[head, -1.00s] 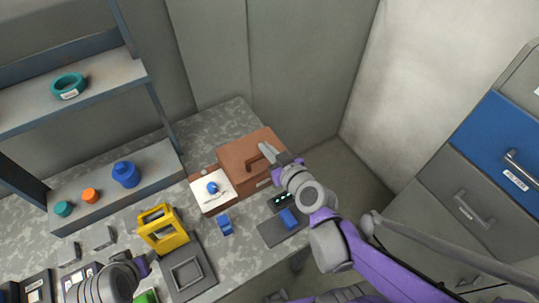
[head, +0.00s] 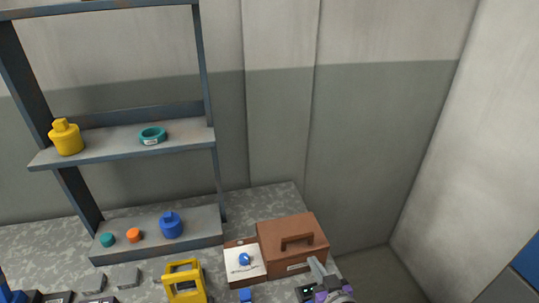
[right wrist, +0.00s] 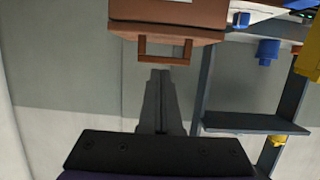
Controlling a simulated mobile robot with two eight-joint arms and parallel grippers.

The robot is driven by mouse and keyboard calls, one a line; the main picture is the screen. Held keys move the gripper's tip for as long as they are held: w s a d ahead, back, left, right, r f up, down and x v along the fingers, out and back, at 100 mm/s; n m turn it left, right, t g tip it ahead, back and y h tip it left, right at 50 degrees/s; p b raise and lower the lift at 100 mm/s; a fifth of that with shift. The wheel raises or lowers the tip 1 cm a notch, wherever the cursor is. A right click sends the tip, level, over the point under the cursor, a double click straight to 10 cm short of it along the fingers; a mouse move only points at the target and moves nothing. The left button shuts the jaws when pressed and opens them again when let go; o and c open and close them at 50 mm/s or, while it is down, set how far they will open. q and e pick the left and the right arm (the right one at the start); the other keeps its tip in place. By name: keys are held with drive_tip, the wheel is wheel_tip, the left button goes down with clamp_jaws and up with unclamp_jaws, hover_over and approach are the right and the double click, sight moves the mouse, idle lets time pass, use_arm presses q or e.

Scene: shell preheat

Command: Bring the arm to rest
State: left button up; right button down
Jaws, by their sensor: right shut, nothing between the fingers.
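My right gripper (head: 316,268) shows at the bottom of the head view, with its fingers pointing up past the front right of the brown box (head: 290,238). Its fingers are shut with nothing between them. In the right wrist view the shut fingers (right wrist: 160,75) point toward the box (right wrist: 165,12) and its handle (right wrist: 166,50), and that view looks turned over. Whether the fingertips touch the box I cannot tell. Most of my right arm is out of the picture. My left gripper is not in view.
A metal shelf rack (head: 165,241) stands left, with a blue bottle (head: 171,225), a yellow bottle (head: 65,138) and a teal ring (head: 152,136). A white-topped box with a blue knob (head: 245,260) adjoins the brown box. A yellow frame (head: 185,280) stands in front. Walls close the back and right.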

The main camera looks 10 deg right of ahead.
drive_tip(key=s+f+g, duration=0.2)
drive_tip(key=s+g, duration=0.2)
drive_tip(key=s, duration=0.3)
drive_tip(key=s+a+f+g, duration=0.1)
drive_tip(key=s+f+g, duration=0.1)
drive_tip(key=s+g, duration=0.3)
drive_tip(key=shift+s+a+f+m+h, duration=0.15)
drive_tip(key=shift+s+a+m+h, duration=0.2)
drive_tip(key=shift+s, duration=0.6)
idle(0.5)
